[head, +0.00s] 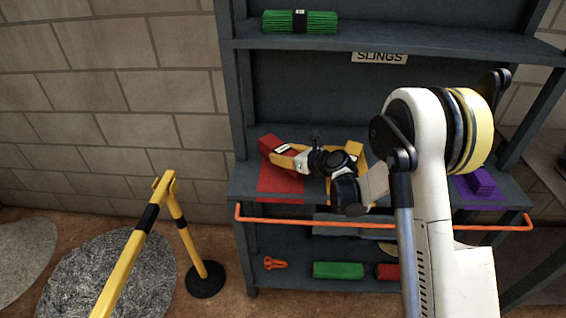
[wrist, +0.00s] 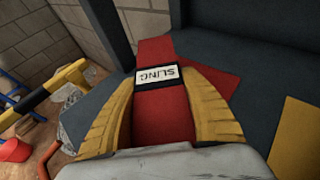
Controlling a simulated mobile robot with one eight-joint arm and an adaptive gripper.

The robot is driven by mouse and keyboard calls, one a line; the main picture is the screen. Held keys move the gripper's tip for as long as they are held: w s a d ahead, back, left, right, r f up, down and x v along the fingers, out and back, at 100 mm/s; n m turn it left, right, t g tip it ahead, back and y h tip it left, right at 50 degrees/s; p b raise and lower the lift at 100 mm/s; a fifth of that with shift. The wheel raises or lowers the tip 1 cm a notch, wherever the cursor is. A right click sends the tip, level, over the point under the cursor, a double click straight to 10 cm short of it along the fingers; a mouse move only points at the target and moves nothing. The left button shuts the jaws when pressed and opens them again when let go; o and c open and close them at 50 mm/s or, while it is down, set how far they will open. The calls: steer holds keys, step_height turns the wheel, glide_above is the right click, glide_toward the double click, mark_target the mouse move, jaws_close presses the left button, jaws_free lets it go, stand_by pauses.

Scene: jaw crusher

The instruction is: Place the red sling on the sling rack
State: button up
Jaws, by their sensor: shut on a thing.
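The red sling (head: 268,143), a folded bundle with a white SLING label, is at the left end of the sling rack's (head: 240,80) middle shelf. A red patch (head: 280,184) on that shelf lies at and in front of it. My gripper (head: 284,158) is shut on the sling from the right. In the wrist view the yellow fingers (wrist: 165,105) press either side of the red sling (wrist: 155,50), and the red patch (wrist: 215,80) shows to its right. I cannot tell whether the sling touches the shelf.
An orange rail (head: 300,220) runs along the shelf front. A purple sling (head: 480,181) lies at the right, and a green sling (head: 300,21) above. The lower shelf holds a green bundle (head: 338,270) and an orange shackle (head: 274,263). A yellow barrier (head: 135,240) stands at left.

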step_height(320, 180, down, 3)
steer(key=shift+r+b, duration=0.15)
steer(key=shift+b, duration=0.35)
steer(key=shift+r, duration=0.15)
steer(key=o, duration=1.3)
steer(key=shift+o, duration=0.2)
